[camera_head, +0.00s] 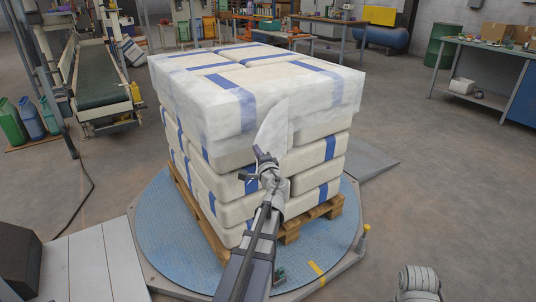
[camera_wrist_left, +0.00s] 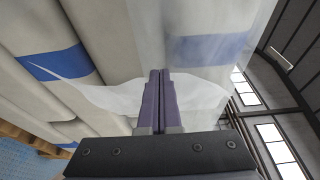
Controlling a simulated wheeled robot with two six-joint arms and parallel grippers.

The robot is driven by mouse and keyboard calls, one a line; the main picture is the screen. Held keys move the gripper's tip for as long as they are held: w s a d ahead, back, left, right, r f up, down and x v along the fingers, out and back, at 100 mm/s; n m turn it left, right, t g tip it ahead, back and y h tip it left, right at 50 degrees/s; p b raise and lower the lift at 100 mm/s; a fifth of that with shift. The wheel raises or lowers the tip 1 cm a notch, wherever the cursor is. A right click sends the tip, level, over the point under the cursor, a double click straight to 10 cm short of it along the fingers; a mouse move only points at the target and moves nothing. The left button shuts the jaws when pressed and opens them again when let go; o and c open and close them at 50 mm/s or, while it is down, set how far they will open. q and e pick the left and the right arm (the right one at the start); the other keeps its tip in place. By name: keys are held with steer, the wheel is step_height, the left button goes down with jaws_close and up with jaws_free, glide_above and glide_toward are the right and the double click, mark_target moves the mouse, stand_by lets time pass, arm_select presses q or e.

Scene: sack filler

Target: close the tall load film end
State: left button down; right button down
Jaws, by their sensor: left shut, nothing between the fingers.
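The tall load (camera_head: 245,150) is a stack of white sacks with blue bands on a wooden pallet (camera_head: 290,232). Clear film wraps its upper part. A loose film end (camera_head: 272,128) hangs as a pointed flap at the near corner. In the left wrist view the film end (camera_wrist_left: 105,98) spreads as a pale sheet behind the fingers. My left gripper (camera_head: 262,155) is at the flap's lower part, close to the sacks. Its fingers (camera_wrist_left: 158,100) are shut together with nothing between them. I cannot tell whether they touch the film.
The pallet stands on a round blue turntable (camera_head: 165,235) with a ramp (camera_head: 370,160) at right. A conveyor (camera_head: 97,75) stands at left, workbenches (camera_head: 490,60) at back right. A dark box (camera_head: 18,262) is at lower left. Floor at right is open.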

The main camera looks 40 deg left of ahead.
mark_target(250, 148)
arm_select(q)
steer(key=shift+a, duration=1.6)
